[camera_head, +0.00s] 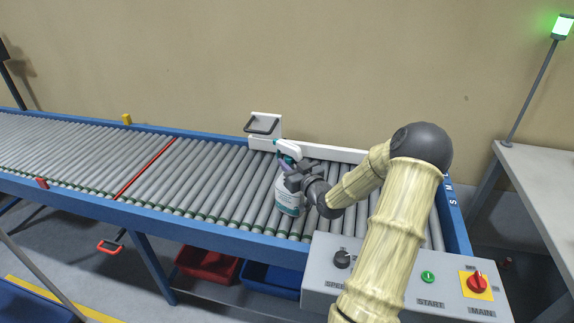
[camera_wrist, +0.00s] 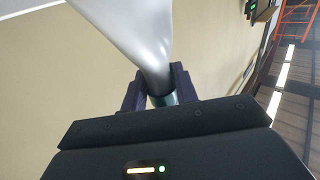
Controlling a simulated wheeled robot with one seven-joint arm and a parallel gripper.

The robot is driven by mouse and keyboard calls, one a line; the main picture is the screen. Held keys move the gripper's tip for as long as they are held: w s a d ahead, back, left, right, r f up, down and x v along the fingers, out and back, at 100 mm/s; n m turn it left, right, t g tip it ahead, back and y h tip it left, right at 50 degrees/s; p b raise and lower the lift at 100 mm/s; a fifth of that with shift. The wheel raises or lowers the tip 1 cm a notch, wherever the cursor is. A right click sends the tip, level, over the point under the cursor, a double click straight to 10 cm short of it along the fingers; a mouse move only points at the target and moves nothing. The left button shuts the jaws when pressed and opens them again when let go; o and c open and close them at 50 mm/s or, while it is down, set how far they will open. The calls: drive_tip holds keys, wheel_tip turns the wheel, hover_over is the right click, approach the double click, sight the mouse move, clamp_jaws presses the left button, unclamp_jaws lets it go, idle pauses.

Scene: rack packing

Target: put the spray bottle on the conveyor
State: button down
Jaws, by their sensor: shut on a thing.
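The spray bottle (camera_head: 289,196) is white and teal with a white trigger head, and stands upright over the right part of the conveyor (camera_head: 222,186). Whether its base touches the rollers I cannot tell. My gripper (camera_head: 292,177) is shut on the bottle just below its head, coming in from the right. In the wrist view my gripper (camera_wrist: 160,92) has its two dark fingers on either side of the teal neck of the spray bottle (camera_wrist: 135,35), whose pale head fills the upper picture.
A control box (camera_head: 390,282) with knobs and buttons stands at the conveyor's front right. A white bracket with a dark handle (camera_head: 263,126) rises at the back edge. A red line (camera_head: 147,167) crosses the rollers. The rollers to the left are clear. Red (camera_head: 208,265) and blue (camera_head: 270,280) bins sit below.

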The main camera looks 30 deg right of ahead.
drive_tip(key=shift+r, duration=0.1)
drive_tip(key=c, duration=1.1)
unclamp_jaws()
drive_tip(key=s, duration=0.7)
drive_tip(key=shift+s+a, duration=0.25)
drive_tip(key=shift+s, duration=0.05)
